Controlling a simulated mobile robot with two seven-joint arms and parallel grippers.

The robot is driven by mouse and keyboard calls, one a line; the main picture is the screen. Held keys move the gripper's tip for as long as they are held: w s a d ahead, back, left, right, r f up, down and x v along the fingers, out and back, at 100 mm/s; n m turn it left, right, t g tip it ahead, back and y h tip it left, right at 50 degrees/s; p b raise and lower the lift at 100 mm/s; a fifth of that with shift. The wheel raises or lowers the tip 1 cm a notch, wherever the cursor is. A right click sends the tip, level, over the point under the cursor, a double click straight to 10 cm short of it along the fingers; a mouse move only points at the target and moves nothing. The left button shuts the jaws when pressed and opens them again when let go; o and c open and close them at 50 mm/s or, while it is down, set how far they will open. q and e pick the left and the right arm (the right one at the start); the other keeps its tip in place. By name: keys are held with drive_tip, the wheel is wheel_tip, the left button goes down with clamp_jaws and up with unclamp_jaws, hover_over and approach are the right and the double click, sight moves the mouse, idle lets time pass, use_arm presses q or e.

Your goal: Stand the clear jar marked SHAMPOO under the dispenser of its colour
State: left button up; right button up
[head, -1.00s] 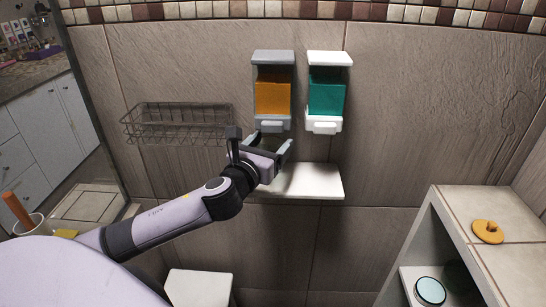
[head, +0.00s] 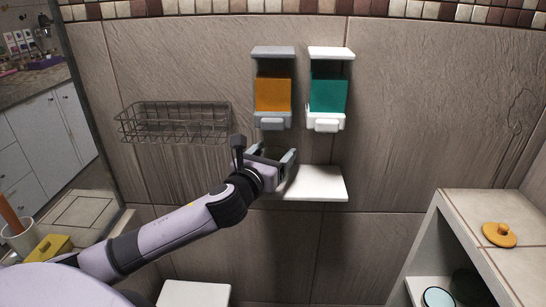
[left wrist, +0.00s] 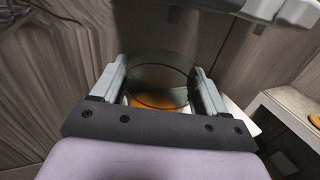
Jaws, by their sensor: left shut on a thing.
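My left gripper (head: 272,155) is shut on a clear jar and holds it below the grey dispenser (head: 273,90) with orange liquid, over the left part of the white wall shelf (head: 320,184). In the left wrist view the clear jar (left wrist: 160,72) stands out between the two fingers of the gripper (left wrist: 162,80); something orange shows low in it. No marking on it is readable. The white dispenser (head: 327,92) with teal liquid hangs to the right. The gripper hides the jar's base, so I cannot tell whether it touches the shelf. My right gripper is out of view.
A wire basket (head: 175,122) hangs on the wall left of the dispensers. A white stool-like top (head: 194,294) is below. A shelf unit (head: 470,215) at the right carries an orange lid (head: 499,235). The right part of the wall shelf is bare.

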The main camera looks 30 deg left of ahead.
use_arm(q)
drive_tip(key=o, duration=1.1)
drive_tip(key=shift+f, duration=0.15)
drive_tip(key=shift+o, duration=0.2)
drive_tip(key=shift+r, duration=0.2)
